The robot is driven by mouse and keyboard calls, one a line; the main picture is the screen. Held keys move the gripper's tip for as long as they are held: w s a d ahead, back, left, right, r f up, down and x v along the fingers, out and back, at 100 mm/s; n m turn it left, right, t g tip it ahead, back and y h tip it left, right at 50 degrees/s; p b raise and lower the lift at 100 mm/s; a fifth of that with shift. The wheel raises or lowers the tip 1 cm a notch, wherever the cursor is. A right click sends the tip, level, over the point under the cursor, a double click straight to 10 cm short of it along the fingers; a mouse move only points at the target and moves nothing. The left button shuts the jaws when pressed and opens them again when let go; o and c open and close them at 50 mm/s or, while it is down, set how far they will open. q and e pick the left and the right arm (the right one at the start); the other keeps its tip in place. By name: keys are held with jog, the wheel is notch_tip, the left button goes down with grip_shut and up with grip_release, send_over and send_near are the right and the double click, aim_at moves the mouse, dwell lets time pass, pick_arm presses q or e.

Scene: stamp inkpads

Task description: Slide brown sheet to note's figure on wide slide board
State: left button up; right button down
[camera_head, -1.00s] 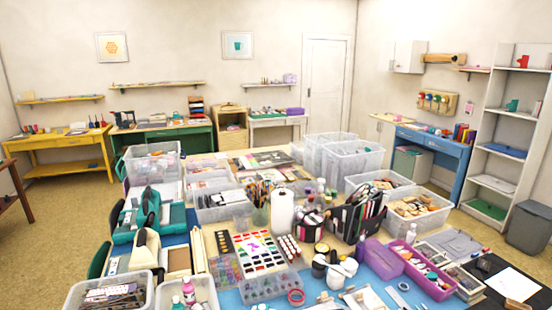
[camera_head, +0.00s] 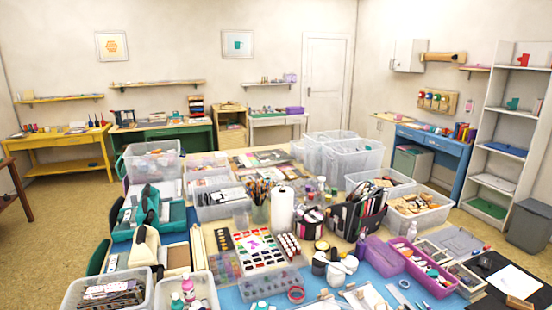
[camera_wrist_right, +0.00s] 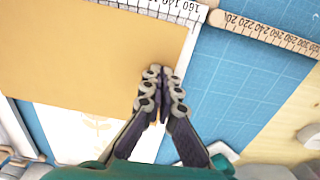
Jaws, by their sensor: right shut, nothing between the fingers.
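In the right wrist view, the brown sheet (camera_wrist_right: 85,48) is a flat tan sheet filling the upper left. My right gripper (camera_wrist_right: 164,72) is shut and empty, with its fingertips at the sheet's lower right edge. I cannot tell whether they press on it. Below the sheet lies white paper with a faint pale figure (camera_wrist_right: 92,130), partly covered by the sheet and my gripper. A white ruler strip (camera_wrist_right: 165,8) runs along the top of the sheet and looks like part of the slide board. My left gripper is not in view.
A wooden ruler strip (camera_wrist_right: 265,32) crosses the blue gridded mat (camera_wrist_right: 235,85) at the right. In the head view, a purple tray (camera_head: 428,275), clear bins (camera_head: 108,290) and a paint palette (camera_head: 262,250) crowd the table. White paper (camera_head: 513,281) lies on a black mat at the right.

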jog(key=shift+s+d, duration=0.25)
jog(key=shift+s, duration=0.2)
jog(key=shift+s+d, duration=0.25)
jog(key=shift+s, duration=0.25)
jog(key=shift+s+d, duration=0.1)
jog(key=shift+s, duration=0.05)
dwell(0.3)
jog(key=shift+s+d, duration=0.15)
jog(key=shift+s, duration=0.05)
dwell(0.3)
jog(key=shift+s+d+f+b, duration=0.15)
jog(key=shift+s+b, duration=0.1)
jog(key=shift+b, duration=0.15)
jog(key=shift+s+d, duration=0.5)
jog(key=shift+d, duration=0.05)
dwell(0.9)
